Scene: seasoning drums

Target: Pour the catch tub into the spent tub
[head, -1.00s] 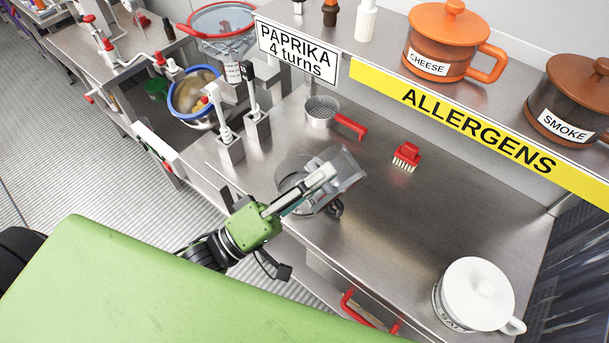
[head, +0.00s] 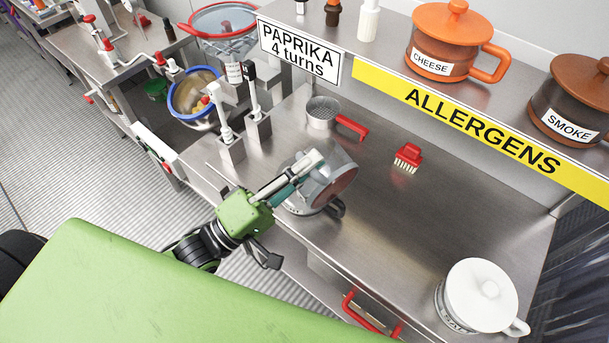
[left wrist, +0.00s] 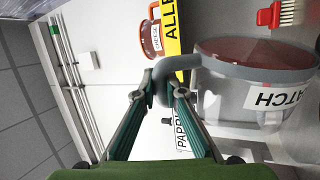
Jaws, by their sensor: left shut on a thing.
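My left gripper (head: 312,160) is shut on the grey handle of the clear catch tub (head: 330,172). The tub is tilted, with red-brown contents showing at its mouth. In the left wrist view the tub (left wrist: 250,95) shows part of its label, "ATCH", and my fingers (left wrist: 163,90) close on its handle. Below it on the counter stands a round vessel with a dark handle (head: 334,208), mostly hidden by the catch tub and gripper. I cannot read a label on it, so whether it is the spent tub is unclear. My right gripper is not in view.
A metal cup with a red handle (head: 322,113) and a red brush (head: 408,157) stand behind on the steel counter (head: 430,220). A white lidded pot (head: 480,295) is at the front right. The shelf holds cheese (head: 448,40) and smoke (head: 574,100) pots. The counter's middle right is clear.

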